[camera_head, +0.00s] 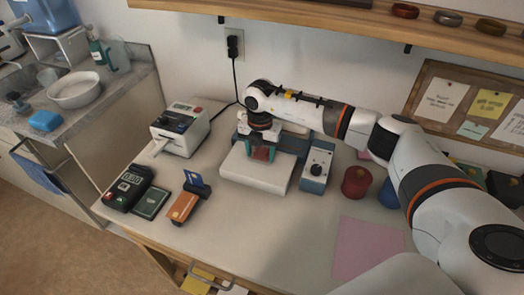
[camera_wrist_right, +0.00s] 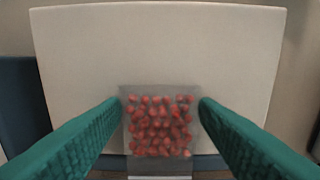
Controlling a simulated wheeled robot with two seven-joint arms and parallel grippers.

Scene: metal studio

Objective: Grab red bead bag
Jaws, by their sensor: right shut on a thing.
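The red bead bag (camera_wrist_right: 160,128) is a clear pouch of small red beads. In the right wrist view it sits between the two green fingers of my right gripper (camera_wrist_right: 160,105), which touch its sides. In the head view the bag (camera_head: 262,154) shows small and red under my right gripper (camera_head: 260,150), over the white platform (camera_head: 250,175). The gripper is shut on the bag. I cannot tell whether the bag still touches the platform. My left gripper is not in view.
A blue-grey control box (camera_head: 317,166) stands right of the platform. A white printer-like device (camera_head: 180,129) is at the left. A card reader (camera_head: 185,205) and dark handheld devices (camera_head: 127,187) lie front left. A red spool (camera_head: 356,182) stands at the right. The table's front middle is clear.

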